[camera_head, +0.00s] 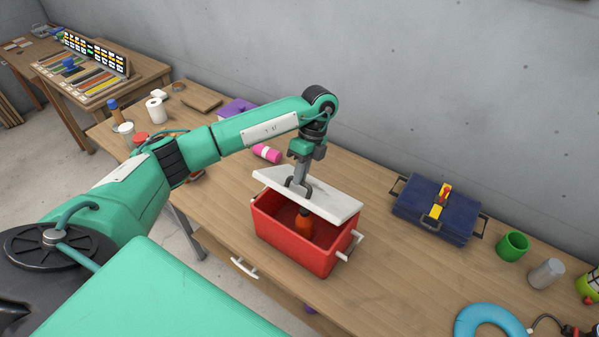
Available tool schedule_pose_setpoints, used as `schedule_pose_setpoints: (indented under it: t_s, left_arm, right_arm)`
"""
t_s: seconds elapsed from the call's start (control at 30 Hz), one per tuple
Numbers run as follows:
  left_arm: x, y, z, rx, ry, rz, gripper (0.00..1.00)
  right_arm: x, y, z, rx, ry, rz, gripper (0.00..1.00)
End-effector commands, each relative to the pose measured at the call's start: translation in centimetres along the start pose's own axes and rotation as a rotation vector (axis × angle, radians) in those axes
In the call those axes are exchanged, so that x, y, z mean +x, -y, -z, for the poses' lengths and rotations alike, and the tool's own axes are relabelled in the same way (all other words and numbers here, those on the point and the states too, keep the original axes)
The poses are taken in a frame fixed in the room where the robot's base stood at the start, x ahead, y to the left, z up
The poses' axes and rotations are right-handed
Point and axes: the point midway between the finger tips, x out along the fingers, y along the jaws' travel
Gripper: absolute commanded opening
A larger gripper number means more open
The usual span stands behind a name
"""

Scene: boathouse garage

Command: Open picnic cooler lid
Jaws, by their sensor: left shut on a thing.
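The red picnic cooler (294,248) stands on the wooden workbench near its front edge. Its white lid (325,202) is raised at the front and tilted, and the front of the cooler's inside shows. My left gripper (299,186) reaches down from above and is shut on the dark handle on top of the lid. The fingertips are small and partly merge with the handle. My right gripper is not in view.
A dark blue toolbox (436,209) with a yellow and red tool on top stands to the right. A green cup (512,246) and a grey cylinder (546,273) are beyond it. A pink roll (267,153) lies behind the cooler. A grey wall bounds the bench.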

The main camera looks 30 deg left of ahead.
Motion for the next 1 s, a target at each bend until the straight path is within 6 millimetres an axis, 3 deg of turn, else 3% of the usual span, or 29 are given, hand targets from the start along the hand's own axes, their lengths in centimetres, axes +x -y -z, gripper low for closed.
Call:
schedule_pose_setpoints:
  t_s: [0.4,0.77,0.8,0.93,1.0]
  left_arm:
    - [-1.3,0.7,0.0,0.000,0.000,-0.063,0.00]
    - [-1.2,0.9,0.0,0.000,0.000,-0.074,0.00]
    - [-1.2,0.9,0.0,0.000,0.000,-0.074,0.18]
    - [-1.2,0.9,0.0,0.000,0.000,-0.074,0.44]
    - [-1.2,0.9,0.0,0.000,0.000,-0.074,0.49]
  right_arm:
    - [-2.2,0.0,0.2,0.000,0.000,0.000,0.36]
    - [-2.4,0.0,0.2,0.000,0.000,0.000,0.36]
    - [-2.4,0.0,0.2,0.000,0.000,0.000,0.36]
    - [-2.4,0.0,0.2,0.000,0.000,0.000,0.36]
    - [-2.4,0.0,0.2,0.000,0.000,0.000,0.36]
